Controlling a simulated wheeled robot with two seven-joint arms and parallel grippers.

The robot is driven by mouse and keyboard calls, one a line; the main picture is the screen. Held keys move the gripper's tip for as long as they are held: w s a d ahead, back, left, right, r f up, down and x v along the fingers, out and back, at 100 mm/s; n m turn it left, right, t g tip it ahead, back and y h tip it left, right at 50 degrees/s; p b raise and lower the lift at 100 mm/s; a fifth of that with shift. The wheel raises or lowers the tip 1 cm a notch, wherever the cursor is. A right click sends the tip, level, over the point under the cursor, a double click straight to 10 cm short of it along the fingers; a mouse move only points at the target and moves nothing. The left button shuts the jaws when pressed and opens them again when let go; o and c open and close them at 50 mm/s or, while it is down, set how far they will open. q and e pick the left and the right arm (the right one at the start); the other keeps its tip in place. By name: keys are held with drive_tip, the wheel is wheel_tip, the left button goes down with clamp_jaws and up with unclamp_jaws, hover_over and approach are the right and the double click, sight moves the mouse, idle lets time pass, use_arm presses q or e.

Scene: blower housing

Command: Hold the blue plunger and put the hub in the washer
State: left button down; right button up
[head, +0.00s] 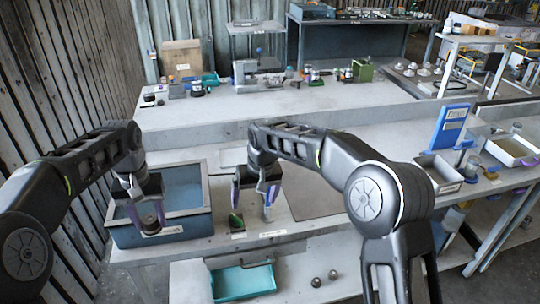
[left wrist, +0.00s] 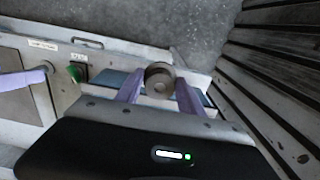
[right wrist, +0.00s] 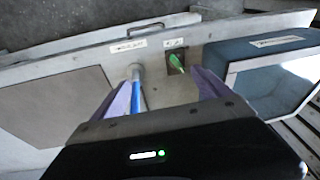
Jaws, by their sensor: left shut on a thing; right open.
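The hub (left wrist: 160,80), a round grey metal part with a central bore, is held between the fingertips of my left gripper (left wrist: 158,88). In the head view, my left gripper (head: 148,213) holds the hub over the front part of the washer (head: 196,218), a blue-lined grey basin. The hub's exact height over the rim is unclear. The blue plunger (right wrist: 136,92) is a thin blue rod with a grey collar at the bench front. My right gripper (right wrist: 166,76) is open, with the plunger between its fingers, close to the left finger in that view. It also shows in the head view (head: 255,198).
A green switch (right wrist: 176,62) in a dark box stands between the plunger and washer. Grey bins and a blue board (head: 450,128) stand at right.

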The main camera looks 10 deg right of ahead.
drive_tip(key=w+d+r, duration=0.1)
drive_tip(key=d+r, duration=0.1)
drive_tip(key=r, duration=0.4)
drive_tip(key=w+d+r+t+h, duration=0.1)
drive_tip(key=d+r, duration=0.2)
drive_tip(key=r, duration=0.3)
drive_tip(key=shift+w+m, duration=0.3)
drive_tip(key=shift+m, duration=0.1)
drive_tip(key=shift+f, duration=0.1)
drive_tip(key=x, duration=1.2)
drive_tip(key=shift+d, duration=0.15)
drive_tip(key=shift+c, duration=0.6)
drive_tip(key=c, duration=1.3)
